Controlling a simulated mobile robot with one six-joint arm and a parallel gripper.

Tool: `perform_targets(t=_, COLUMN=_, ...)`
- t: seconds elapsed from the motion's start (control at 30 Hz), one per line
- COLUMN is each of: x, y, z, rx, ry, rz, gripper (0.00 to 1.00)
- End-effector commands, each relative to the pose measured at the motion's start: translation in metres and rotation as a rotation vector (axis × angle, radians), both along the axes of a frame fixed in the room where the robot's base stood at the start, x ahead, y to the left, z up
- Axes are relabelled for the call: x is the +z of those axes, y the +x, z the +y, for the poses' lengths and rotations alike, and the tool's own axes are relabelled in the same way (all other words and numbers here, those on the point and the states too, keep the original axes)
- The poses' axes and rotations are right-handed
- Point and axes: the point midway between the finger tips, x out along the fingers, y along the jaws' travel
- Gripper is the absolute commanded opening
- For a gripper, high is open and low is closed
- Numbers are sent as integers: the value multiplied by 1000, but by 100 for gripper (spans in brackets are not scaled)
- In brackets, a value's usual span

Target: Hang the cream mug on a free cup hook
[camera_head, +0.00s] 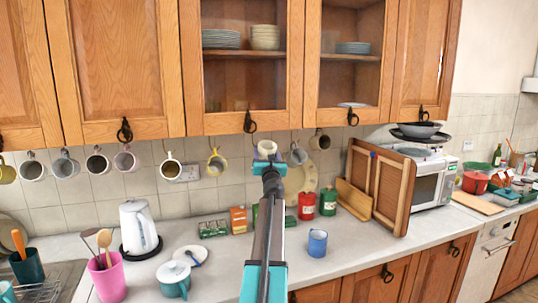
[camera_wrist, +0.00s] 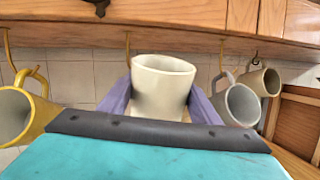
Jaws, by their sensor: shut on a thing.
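The cream mug (camera_wrist: 160,90) is between the two purple fingers of my gripper (camera_wrist: 160,112), which is shut on it. Its rim faces up and toward the wrist camera; its handle is hidden. In the head view the mug (camera_head: 267,147) is at the end of my arm, just below the cabinet's lower edge. A bare cup hook (camera_wrist: 128,45) hangs just behind the mug's upper left rim; I cannot tell whether they touch. A yellow mug (camera_wrist: 38,108) hangs to the left. A grey mug (camera_wrist: 242,104) and a brown mug (camera_wrist: 265,82) hang to the right.
More mugs, including a white one (camera_head: 172,169), hang in the row to the left. The wooden cabinets (camera_head: 120,70) are close above my gripper. Below are a white kettle (camera_head: 138,228), red and green tins (camera_head: 307,206), a blue mug (camera_head: 317,243) and wooden boards (camera_head: 392,195).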

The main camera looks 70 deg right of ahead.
Motion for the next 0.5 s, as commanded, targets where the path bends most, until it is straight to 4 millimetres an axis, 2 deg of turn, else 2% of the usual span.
perform_targets(t=0.5, x=-10, y=7, z=6, rx=-1, ry=-1, rz=0, gripper=26)
